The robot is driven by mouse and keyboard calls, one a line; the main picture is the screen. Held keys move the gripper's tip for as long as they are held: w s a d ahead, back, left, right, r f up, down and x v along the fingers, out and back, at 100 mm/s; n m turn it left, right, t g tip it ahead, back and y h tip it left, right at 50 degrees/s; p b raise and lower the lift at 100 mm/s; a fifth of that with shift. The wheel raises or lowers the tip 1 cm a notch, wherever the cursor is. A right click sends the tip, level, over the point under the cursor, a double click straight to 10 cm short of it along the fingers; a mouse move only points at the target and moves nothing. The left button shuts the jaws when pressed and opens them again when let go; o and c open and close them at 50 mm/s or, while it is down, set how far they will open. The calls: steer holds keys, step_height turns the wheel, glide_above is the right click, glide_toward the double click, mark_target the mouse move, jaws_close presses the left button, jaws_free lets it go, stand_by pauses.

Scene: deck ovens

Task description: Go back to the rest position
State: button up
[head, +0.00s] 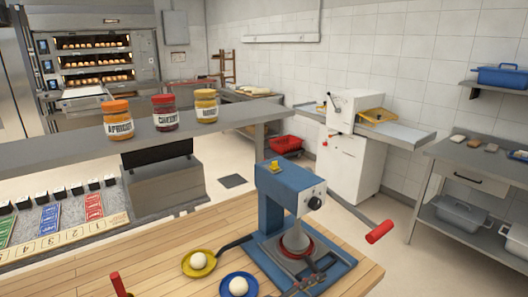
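Dark jointed parts at the bottom edge, in front of the blue press, look like my gripper (308,284). They are small and partly cut off, so I cannot tell whether the fingers are open or shut, or whether they touch the press. The blue press (283,190) stands on the wooden counter, with a grey cone over a red ring and a red-handled lever (379,232) pointing right. Left of it, a yellow dish (187,268) and a blue dish (226,291) each hold a white ball.
A grey shelf (60,120) with three jars (165,113) crosses above the counter (150,270). A red upright handle (118,285) stands at bottom left. A white machine (345,150) and a steel table (480,165) stand to the right. Open floor (380,265) lies between.

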steer(key=s+d+f+m+g+y+p, duration=0.1)
steer(key=s+f+m+g+y, duration=0.3)
steer(key=s+f+g+y, duration=0.7)
steer(key=s+d+r+m+t+y+p, duration=0.1)
steer(key=d+r+m+t, duration=0.1)
steer(key=r, duration=0.5)
steer(key=s+d+r+m+t+y+p, duration=0.1)
steer(key=s+d+r+m+t, duration=0.1)
steer(key=r+m+t, duration=0.3)
step_height(320, 180, up, 3)
steer(key=shift+s+d+f+m, duration=0.1)
steer(key=shift+s+d+m, duration=0.05)
steer(key=shift+d+m, duration=0.85)
steer(key=shift+a, duration=0.15)
steer(key=shift+c, duration=0.2)
